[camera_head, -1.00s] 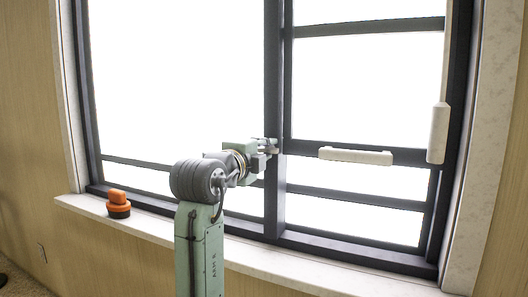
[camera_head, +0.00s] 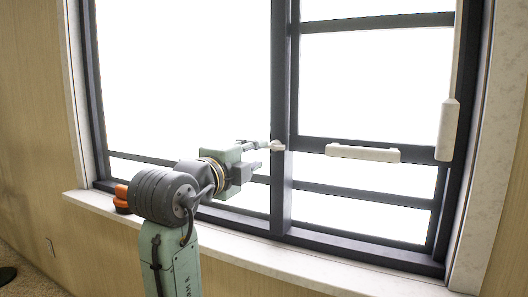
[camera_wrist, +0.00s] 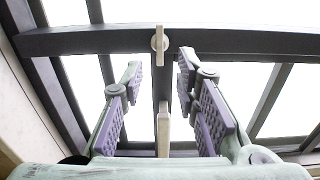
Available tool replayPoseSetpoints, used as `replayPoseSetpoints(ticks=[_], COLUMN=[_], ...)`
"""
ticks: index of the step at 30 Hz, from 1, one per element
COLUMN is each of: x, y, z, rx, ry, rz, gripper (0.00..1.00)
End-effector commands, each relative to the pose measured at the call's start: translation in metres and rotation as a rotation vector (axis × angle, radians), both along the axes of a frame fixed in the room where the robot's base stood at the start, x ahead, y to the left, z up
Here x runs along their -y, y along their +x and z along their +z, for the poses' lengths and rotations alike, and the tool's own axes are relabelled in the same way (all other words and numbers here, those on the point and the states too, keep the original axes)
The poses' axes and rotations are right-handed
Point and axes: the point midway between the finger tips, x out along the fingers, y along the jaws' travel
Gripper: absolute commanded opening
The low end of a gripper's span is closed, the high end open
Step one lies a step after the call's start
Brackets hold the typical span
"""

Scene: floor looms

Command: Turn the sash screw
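The sash screw (camera_head: 277,146) is a small cream knob on the dark upright bar in the middle of the window. In the wrist view the screw (camera_wrist: 159,42) shows as a round base with a flat bar across it, lined up with the picture's vertical. My gripper (camera_head: 255,155) is just left of the screw in the head view. In the wrist view my gripper (camera_wrist: 157,76) has its two purple-padded fingers well apart, with nothing between the pads. The screw lies beyond the fingertips, near the middle of the gap.
A cream pull handle (camera_head: 363,153) is on the right sash's rail; it also shows in the wrist view (camera_wrist: 163,130). A larger cream lever (camera_head: 447,130) hangs at the window's right side. An orange object (camera_head: 121,199) stands on the pale sill (camera_head: 330,276), partly hidden by my arm.

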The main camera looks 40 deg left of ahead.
Motion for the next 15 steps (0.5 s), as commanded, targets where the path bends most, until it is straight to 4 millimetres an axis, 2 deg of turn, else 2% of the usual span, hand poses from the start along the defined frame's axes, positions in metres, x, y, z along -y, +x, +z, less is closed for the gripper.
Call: replayPoseSetpoints(ticks=[1, 6, 15], x=[0.002, 0.006, 0.008], y=[-0.01, -0.028, -0.033], z=[0.0, 0.0, -0.001], rx=[0.002, 0.001, -0.001], ry=[0.001, 0.0, -0.001], rz=[0.003, 0.001, 0.0], gripper=[0.28, 0.28, 0.28])
